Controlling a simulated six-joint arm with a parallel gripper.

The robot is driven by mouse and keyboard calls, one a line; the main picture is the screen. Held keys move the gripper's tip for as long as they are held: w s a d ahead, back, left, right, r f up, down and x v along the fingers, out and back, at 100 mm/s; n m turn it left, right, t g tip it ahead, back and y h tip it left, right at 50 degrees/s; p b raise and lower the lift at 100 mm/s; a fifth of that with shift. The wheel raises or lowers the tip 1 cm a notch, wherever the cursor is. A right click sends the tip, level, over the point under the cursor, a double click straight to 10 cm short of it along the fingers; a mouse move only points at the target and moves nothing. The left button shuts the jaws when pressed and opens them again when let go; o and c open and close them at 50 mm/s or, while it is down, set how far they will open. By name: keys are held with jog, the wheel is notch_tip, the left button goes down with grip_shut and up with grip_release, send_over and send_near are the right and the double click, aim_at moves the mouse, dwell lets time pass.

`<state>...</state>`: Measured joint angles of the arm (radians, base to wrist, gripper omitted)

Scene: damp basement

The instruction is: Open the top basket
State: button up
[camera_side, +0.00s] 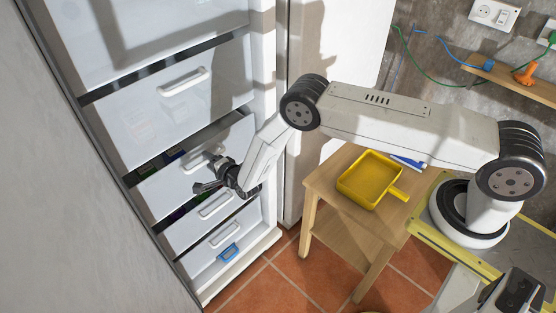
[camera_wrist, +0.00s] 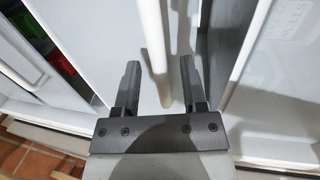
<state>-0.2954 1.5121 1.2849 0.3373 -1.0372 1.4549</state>
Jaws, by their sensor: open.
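A tall white cabinet (camera_side: 262,55) with stacked drawers stands at the left in the side view. A drawer in its middle (camera_side: 165,195) is slightly out, with a dark gap above its front and blue and green contents inside. My gripper (camera_side: 208,174) is at this drawer's handle (camera_side: 196,160), partly covering it. In the wrist view my gripper (camera_wrist: 160,68) is open, with a white handle bar (camera_wrist: 153,40) between its two fingers. I see no clear contact. A larger drawer (camera_side: 140,120) with its own handle (camera_side: 183,81) sits above. Which basket is the top one is unclear.
Lower drawers have handles (camera_side: 215,205), and a blue item (camera_side: 229,252) is at the lowest. A wooden table (camera_side: 322,187) with a yellow pan (camera_side: 367,182) stands to the right, below my arm. Red and green contents (camera_wrist: 32,40) show at left in the wrist view.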

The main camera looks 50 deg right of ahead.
jog(key=shift+w+f, duration=0.1)
jog(key=shift+w, duration=0.6)
grip_shut()
dwell(1.1)
